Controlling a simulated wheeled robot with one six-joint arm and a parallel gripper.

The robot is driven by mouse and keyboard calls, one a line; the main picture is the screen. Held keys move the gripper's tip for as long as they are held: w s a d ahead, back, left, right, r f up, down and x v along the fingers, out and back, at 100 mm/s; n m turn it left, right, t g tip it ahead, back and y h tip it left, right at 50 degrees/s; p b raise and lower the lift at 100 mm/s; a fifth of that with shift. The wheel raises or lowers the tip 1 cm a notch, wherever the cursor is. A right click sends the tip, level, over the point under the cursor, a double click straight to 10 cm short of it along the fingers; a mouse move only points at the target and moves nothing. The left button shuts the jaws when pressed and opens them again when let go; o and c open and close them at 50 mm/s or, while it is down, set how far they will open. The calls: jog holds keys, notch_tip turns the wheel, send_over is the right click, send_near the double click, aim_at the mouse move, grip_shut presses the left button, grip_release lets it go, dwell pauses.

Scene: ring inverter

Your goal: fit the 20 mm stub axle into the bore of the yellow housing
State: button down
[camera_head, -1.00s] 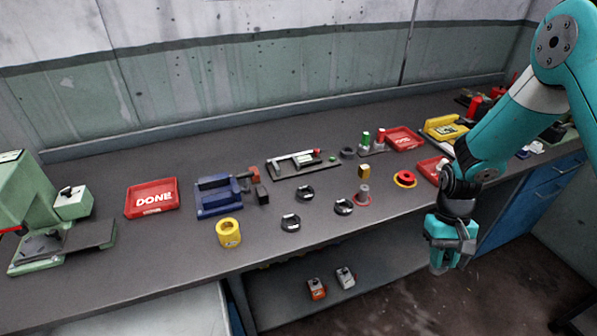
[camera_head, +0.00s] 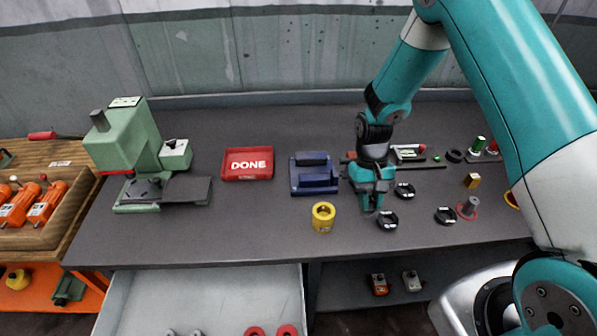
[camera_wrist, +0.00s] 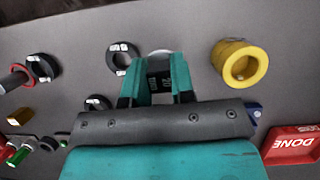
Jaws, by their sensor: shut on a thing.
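The yellow housing (camera_head: 323,227) is a short cylinder standing upright near the front edge of the bench, its round bore facing up. In the wrist view the housing (camera_wrist: 228,50) is at the upper right, apart from my gripper. My gripper (camera_head: 372,208) is over the bench, to the right of the housing. In the wrist view my gripper (camera_wrist: 156,88) is shut on a dark piece marked 20, the stub axle (camera_wrist: 159,72). A pale round shape shows just beyond its end. The axle is mostly hidden by the fingers.
Black rings (camera_head: 387,221) lie right of the housing, close to my gripper. A blue fixture (camera_head: 314,181) and a red DONE tray (camera_head: 230,175) stand behind. A grey peg in a red ring (camera_head: 468,207) is further right. Bench left of the housing is clear.

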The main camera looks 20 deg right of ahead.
jog(key=w+a+r+m+t+y, duration=0.2)
jog(key=a+m, duration=0.3)
jog(key=m, duration=0.4)
jog(key=w+a+r+m+t+y, duration=0.1)
jog(key=a+r+m+t+y, duration=0.1)
jog(key=a+r+m, duration=0.3)
jog(key=shift+w+m+t, duration=0.4)
jog(key=shift+m+t, duration=0.3)
jog(key=shift+m, duration=1.7)
jog(key=shift+r+p, duration=0.1)
jog(key=shift+p, duration=0.25)
jog(key=b, duration=0.4)
send_over(316, 212)
jog(key=d, duration=0.2)
notch_tip(316, 212, down, 6)
jog(key=shift+r, duration=0.1)
jog(key=shift+p, duration=0.6)
jog(key=shift+f+b, duration=0.95)
jog(key=shift+f, duration=0.7)
jog(key=c, duration=0.9)
grip_release()
